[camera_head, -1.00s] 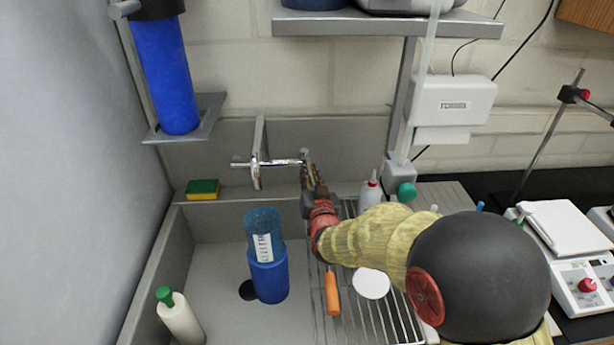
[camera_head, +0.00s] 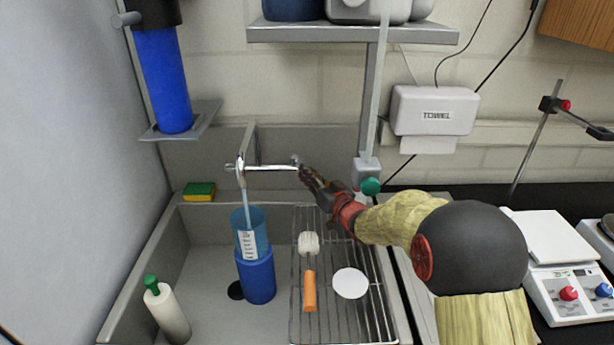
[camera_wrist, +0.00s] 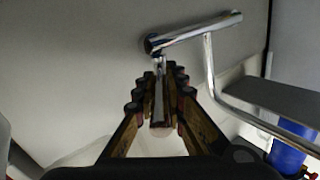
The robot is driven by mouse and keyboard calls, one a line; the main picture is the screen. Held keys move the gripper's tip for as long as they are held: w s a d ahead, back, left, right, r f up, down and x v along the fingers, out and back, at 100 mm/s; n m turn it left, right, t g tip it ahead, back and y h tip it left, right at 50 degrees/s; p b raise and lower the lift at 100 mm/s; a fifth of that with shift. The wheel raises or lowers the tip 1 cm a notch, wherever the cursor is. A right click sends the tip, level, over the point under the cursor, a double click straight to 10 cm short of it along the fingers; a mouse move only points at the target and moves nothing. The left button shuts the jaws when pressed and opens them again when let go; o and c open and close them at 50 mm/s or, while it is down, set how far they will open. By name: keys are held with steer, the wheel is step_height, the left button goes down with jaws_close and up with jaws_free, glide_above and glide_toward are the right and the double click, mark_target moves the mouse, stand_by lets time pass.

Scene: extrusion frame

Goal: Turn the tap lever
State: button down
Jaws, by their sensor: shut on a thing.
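The chrome tap (camera_head: 262,167) is on the back wall above the sink, its spout over a blue-based clear container (camera_head: 256,273). A pale stream runs from the spout down into the container. My gripper (camera_head: 304,172) is at the right end of the tap, where the lever is; its fingers cover most of the lever in the head view. In the wrist view the tap lever (camera_wrist: 160,112) lies between the two fingers of my gripper (camera_wrist: 161,88), which are closed around it. The tap body (camera_wrist: 195,33) shows beyond the fingertips.
A wire rack (camera_head: 343,315) with a white-headed orange-handled brush (camera_head: 310,290) and a white disc (camera_head: 350,283) is below my arm. A white bottle (camera_head: 167,312) stands at the sink's left. A sponge (camera_head: 199,191) lies on the back ledge. A shelf (camera_head: 355,33) is above.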

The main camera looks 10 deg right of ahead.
stand_by(0.4)
steer(key=c, duration=1.8)
jaws_free()
steer(key=v, duration=1.2)
steer(key=shift+c, duration=0.5)
